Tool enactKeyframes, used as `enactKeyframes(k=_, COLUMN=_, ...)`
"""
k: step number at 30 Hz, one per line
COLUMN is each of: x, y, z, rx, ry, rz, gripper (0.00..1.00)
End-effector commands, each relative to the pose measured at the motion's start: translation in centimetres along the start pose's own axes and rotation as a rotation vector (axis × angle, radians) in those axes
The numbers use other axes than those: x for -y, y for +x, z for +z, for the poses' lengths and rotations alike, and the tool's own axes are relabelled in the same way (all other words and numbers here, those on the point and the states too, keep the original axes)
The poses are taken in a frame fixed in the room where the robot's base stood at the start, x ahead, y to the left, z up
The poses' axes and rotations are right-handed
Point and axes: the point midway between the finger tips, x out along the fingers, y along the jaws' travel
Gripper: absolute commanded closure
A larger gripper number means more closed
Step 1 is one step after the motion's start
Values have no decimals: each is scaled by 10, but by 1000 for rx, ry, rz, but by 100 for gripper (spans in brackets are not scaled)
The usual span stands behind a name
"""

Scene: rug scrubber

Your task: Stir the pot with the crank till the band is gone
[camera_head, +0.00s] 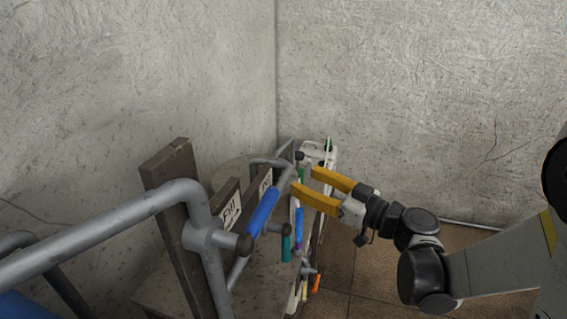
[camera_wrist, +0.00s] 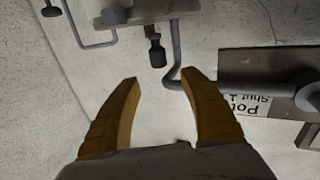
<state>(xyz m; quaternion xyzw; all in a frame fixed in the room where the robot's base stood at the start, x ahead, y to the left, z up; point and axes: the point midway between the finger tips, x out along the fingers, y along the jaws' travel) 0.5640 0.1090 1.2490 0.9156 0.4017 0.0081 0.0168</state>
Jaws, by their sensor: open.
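My gripper (camera_head: 304,180) has its two yellow fingers apart, with nothing seen between them. It points left toward a cluster of grey bent pipes and coloured handles. In the wrist view, my open fingers (camera_wrist: 160,85) face a pale surface. A short dark knob (camera_wrist: 157,53) hangs just beyond the fingertips, and a grey bent rod (camera_wrist: 175,60) runs beside it. I cannot tell which of these is the crank. A sign (camera_wrist: 249,102) reading "Pot shut" upside down is at the right. I cannot make out the pot's contents or a band.
Several coloured pieces hang below. Brown floor tiles (camera_head: 372,268) lie open beneath my arm, with walls close behind.

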Motion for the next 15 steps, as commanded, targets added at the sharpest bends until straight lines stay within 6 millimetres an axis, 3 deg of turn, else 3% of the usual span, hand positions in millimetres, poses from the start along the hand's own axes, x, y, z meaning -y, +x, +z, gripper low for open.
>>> enactKeyframes(k=9, x=1, y=61, z=1, rx=0, ry=0, rz=-3, gripper=49)
enactKeyframes(k=15, x=1, y=90, z=0, rx=0, ry=0, rz=-1, gripper=49)
